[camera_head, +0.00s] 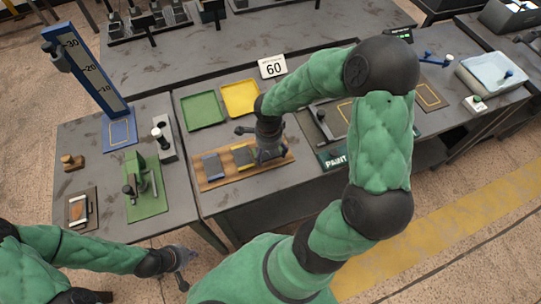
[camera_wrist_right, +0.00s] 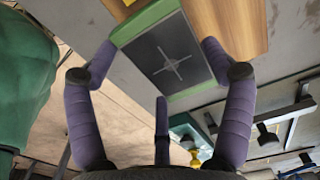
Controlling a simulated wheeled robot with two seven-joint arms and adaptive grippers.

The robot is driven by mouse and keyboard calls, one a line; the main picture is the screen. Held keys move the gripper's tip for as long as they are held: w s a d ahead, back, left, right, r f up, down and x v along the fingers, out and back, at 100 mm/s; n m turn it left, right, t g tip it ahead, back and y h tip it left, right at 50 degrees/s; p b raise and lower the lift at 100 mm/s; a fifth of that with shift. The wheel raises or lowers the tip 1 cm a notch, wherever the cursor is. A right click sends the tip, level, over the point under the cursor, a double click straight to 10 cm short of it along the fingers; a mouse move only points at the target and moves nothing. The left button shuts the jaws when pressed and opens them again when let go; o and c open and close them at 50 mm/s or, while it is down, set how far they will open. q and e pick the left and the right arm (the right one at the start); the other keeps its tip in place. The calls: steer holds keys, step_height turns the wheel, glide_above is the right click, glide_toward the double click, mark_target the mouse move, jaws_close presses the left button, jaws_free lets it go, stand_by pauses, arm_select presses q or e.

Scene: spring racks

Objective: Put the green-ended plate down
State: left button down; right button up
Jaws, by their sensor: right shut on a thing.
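The green-ended plate (camera_wrist_right: 165,58) is dark grey with a pale cross mark and green edging. In the right wrist view it lies between the fingers of my right gripper (camera_wrist_right: 158,62), which is shut on it. In the head view my right gripper (camera_head: 268,150) is over the right end of the wooden board (camera_head: 205,186) and mostly hides the plate. I cannot tell whether the plate touches the board. Other dark plates lie on the board, including one with a yellow end (camera_head: 243,156). My left gripper (camera_head: 182,270) is empty and low at the left bench's front; its opening is unclear.
A green tray (camera_head: 202,110) and a yellow tray (camera_head: 240,97) sit behind the board, near a sign reading 60 (camera_head: 272,66). A green fixture (camera_head: 146,190) and a blue height gauge (camera_head: 85,70) stand on the left bench.

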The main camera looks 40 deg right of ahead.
mark_target(270, 156)
steer(key=shift+w+d+f, duration=0.15)
steer(key=shift+d+f, duration=0.2)
steer(key=shift+d+f+b, duration=0.1)
steer(key=shift+f+b, duration=0.3)
steer(key=shift+f, duration=1.2)
steer(key=shift+f, duration=0.15)
steer(key=o, duration=1.6)
